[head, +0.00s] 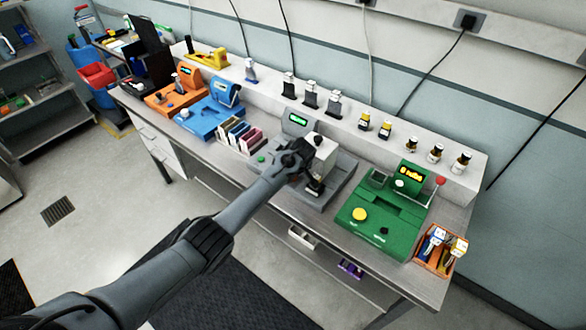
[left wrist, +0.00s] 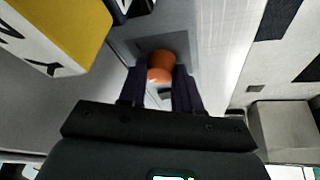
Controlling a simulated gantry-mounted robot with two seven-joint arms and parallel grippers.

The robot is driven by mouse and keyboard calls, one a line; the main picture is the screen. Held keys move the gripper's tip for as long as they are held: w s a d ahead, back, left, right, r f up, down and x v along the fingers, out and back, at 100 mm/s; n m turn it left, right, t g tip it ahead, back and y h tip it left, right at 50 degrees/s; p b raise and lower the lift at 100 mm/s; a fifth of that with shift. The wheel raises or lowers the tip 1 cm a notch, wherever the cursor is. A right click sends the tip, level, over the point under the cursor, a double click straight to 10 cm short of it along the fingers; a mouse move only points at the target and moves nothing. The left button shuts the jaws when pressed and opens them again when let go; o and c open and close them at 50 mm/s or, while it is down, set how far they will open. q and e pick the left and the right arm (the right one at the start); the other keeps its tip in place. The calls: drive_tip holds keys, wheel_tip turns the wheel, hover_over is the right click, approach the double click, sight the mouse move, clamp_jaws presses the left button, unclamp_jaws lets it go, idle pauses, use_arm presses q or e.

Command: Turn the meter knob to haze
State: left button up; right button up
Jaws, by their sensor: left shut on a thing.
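The grey meter (head: 343,184) with a small green-lit display (head: 298,119) stands mid-bench in the head view. My left gripper (head: 297,157) reaches over it, beside its upright white-and-black part (head: 325,150), and hides what it grips there. In the left wrist view, the dark fingers of my left gripper (left wrist: 160,85) are shut on a round orange-brown knob (left wrist: 161,64), one finger on each side. The knob's pointer and any haze mark cannot be made out. My right gripper is in neither view.
A green device (head: 385,212) stands right of the meter, with an orange bin (head: 436,262) beyond it. Slotted racks (head: 240,137), a blue device (head: 212,112) and an orange device (head: 175,95) stand left. Several bottles (head: 412,145) line the back shelf.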

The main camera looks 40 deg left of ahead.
use_arm(q)
drive_tip(key=m+p, duration=0.1)
drive_tip(key=m+t+p, duration=0.1)
drive_tip(key=m+p, duration=0.1)
drive_tip(key=shift+s+r+h, duration=0.1)
drive_tip(key=shift+r+h, duration=0.15)
drive_tip(key=shift+h, duration=0.15)
drive_tip(key=shift+a+m+h+p, duration=0.1)
drive_tip(key=shift+m+h+p, duration=0.2)
drive_tip(key=shift+m+p, duration=0.45)
drive_tip(key=shift+f+m+t+h+p, duration=0.1)
drive_tip(key=shift+m+t+h+p, duration=0.25)
drive_tip(key=shift+m, duration=0.7)
drive_tip(key=shift+a+m+h+p, duration=0.1)
drive_tip(key=shift+m+h+p, duration=0.25)
drive_tip(key=shift+m, duration=0.55)
drive_tip(key=m+h, duration=0.1)
drive_tip(key=m, duration=0.1)
drive_tip(key=shift+f+m+t, duration=0.1)
drive_tip(key=shift+m+t, duration=0.15)
drive_tip(key=shift+m, duration=0.05)
drive_tip(key=shift+a+m+h+b, duration=0.1)
drive_tip(key=shift+m+h+b, duration=0.7)
drive_tip(key=shift+m, duration=1.3)
